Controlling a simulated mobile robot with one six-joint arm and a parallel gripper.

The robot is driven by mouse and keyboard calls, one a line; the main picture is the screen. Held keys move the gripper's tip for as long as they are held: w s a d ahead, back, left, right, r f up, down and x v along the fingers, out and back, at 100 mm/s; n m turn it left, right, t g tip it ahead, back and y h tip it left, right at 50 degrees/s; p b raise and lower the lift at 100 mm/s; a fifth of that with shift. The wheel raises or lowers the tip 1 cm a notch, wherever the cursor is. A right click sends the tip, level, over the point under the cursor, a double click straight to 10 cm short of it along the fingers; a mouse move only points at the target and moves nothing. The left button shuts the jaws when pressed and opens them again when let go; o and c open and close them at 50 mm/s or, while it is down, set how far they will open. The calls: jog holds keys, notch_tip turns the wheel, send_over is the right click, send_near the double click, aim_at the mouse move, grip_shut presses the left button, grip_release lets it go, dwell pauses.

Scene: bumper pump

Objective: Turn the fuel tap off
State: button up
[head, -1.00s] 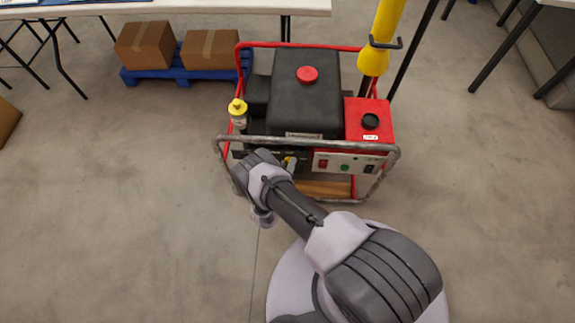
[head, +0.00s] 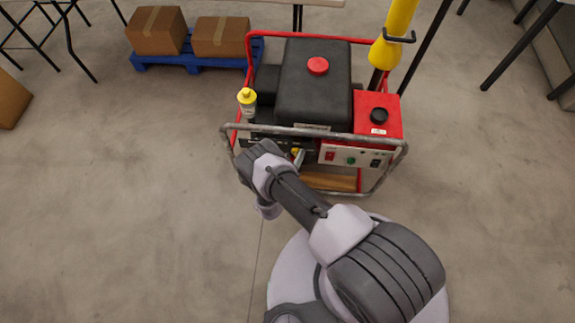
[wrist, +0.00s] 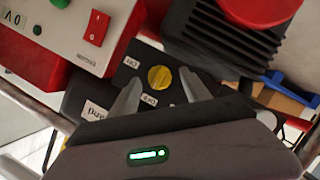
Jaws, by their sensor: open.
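The fuel tap is a round yellow knob (wrist: 161,78) on a black panel in the wrist view, with small white ON and OFF labels close by. My gripper (wrist: 161,76) is open, one finger on each side of the knob in the picture. I cannot tell whether the fingertips reach down around the knob or stop short of it. Nothing is held. In the head view the pump (head: 314,85) has a black engine and a red tank in a tubular frame. A bit of yellow (head: 296,151) shows at its front beside my gripper (head: 300,158), mostly hidden by my arm.
A bent grey bar (head: 315,132) crosses the pump's front, close to my wrist. A red switch (wrist: 96,28) sits on the white panel beside the tap. Open floor lies to the left.

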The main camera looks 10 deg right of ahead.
jog(key=p+v, duration=0.5)
jog(key=v, duration=1.1)
jog(key=shift+s+r, duration=0.15)
jog(key=shift+s, duration=0.1)
